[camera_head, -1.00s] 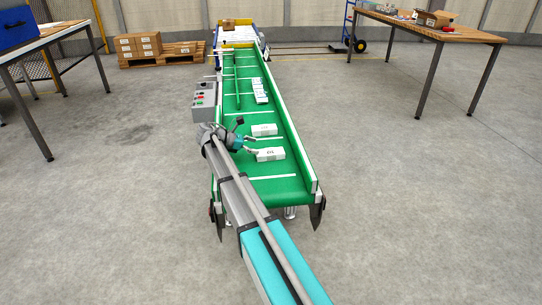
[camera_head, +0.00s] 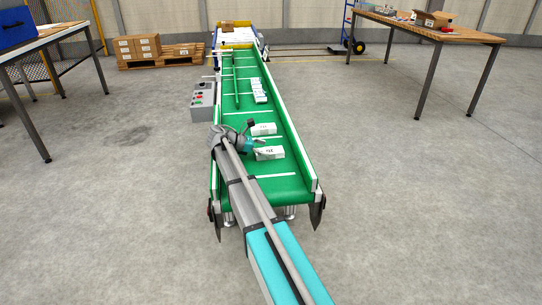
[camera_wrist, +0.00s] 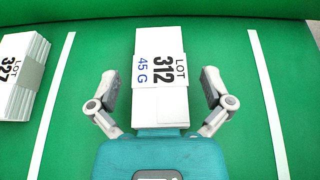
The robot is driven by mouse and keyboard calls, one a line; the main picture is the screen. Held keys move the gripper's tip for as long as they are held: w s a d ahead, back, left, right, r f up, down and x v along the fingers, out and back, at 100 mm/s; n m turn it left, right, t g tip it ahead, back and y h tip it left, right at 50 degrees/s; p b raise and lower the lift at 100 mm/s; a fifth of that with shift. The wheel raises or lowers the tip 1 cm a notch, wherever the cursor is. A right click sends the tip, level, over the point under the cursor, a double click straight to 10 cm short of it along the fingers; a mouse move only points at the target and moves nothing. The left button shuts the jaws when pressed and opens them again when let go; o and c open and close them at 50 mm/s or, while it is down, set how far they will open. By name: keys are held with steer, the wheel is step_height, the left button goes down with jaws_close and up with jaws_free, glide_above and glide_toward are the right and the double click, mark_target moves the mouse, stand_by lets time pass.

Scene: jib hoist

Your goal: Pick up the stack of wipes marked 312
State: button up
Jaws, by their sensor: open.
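The white stack of wipes marked "LOT 312, 45 G" (camera_wrist: 160,75) lies on the green belt, in the middle of the wrist view. It also shows in the head view as the nearest white stack (camera_head: 270,153). My gripper (camera_wrist: 162,84) is open, with one finger on each side of the stack and a gap of green at both sides. In the head view my gripper (camera_head: 256,146) is at the stack's left end. The fingertips' height above the belt is hard to judge.
A second stack, marked 327 (camera_wrist: 18,75), lies left in the wrist view, beyond a white belt line; in the head view it is just behind (camera_head: 263,129). More white packs (camera_head: 258,90) lie farther up the belt (camera_head: 275,186). Green side walls bound the belt; a control box (camera_head: 203,101) stands left.

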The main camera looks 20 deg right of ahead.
mark_target(273, 150)
steer(key=shift+b+x, duration=0.4)
steer(key=shift+x, duration=1.15)
steer(key=shift+s+a, duration=0.1)
steer(key=c, duration=1)
steer(key=shift+r, duration=0.1)
steer(key=shift+c, duration=0.2)
step_height(273, 150, up, 3)
steer(key=p, duration=0.3)
steer(key=w+a+r+p, duration=0.1)
steer(key=r+p, duration=0.1)
steer(key=w+a+r+p, duration=0.1)
steer(key=r+p, duration=0.1)
steer(key=w+a+r+p, duration=0.1)
steer(key=a+r+p, duration=0.1)
steer(key=shift+r+p, duration=0.2)
steer(key=shift+p, duration=0.1)
steer(key=w+a+r+p, duration=0.3)
steer(key=w+a, duration=0.2)
steer(key=a, duration=0.2)
steer(key=shift+a+r, duration=0.2)
steer(key=shift+a, duration=0.05)
